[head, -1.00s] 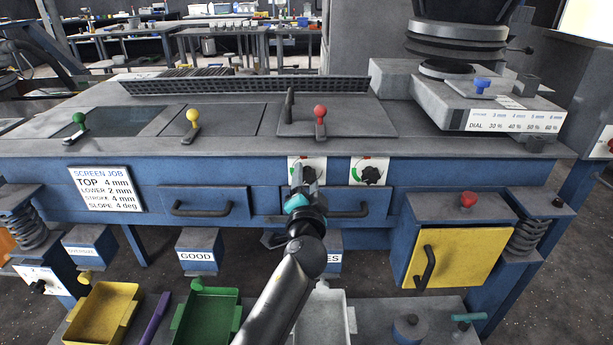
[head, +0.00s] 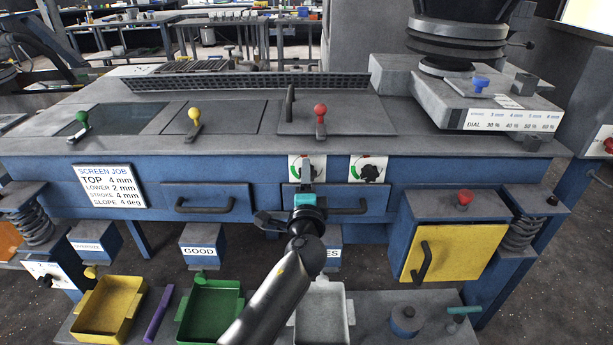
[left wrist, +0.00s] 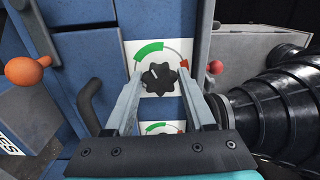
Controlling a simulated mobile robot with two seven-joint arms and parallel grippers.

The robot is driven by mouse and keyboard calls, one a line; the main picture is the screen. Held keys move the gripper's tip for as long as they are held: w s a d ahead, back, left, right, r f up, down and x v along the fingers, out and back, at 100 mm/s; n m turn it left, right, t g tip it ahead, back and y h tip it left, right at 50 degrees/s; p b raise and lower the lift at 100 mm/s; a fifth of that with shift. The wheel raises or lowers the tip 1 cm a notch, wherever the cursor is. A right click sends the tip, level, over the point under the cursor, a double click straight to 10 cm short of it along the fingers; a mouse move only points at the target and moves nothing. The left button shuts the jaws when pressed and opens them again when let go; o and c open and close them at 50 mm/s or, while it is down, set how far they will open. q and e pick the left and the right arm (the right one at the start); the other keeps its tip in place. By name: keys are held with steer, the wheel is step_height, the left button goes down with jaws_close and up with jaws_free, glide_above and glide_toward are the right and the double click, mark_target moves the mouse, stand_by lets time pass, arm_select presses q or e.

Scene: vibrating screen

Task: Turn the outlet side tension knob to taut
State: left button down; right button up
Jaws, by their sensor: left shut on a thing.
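Two black tension knobs sit on white plates with green and red arcs on the blue front: a left one (head: 306,165) and a right one (head: 369,172). My left gripper (head: 306,174) is at the left knob and hides most of it. In the left wrist view, the gripper's two fingers (left wrist: 161,84) stand on either side of the lobed knob (left wrist: 160,76) and are closed on it. A small white mark on the knob points up and left, towards the green arc. The other plate (left wrist: 150,128) is partly hidden by the gripper. Any wording on the plates is unreadable.
Drawer handles (head: 205,206) stick out below the knobs. A yellow door (head: 455,252) is at the right. Yellow (head: 103,308), green (head: 212,310) and white (head: 322,310) trays sit low in front. Levers with green, yellow and red balls stand on top.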

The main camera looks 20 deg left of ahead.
arm_select(q)
steer(key=shift+r, duration=0.15)
steer(key=c, duration=0.6)
jaws_free()
steer(key=o, duration=0.3)
steer(key=shift+f, duration=0.2)
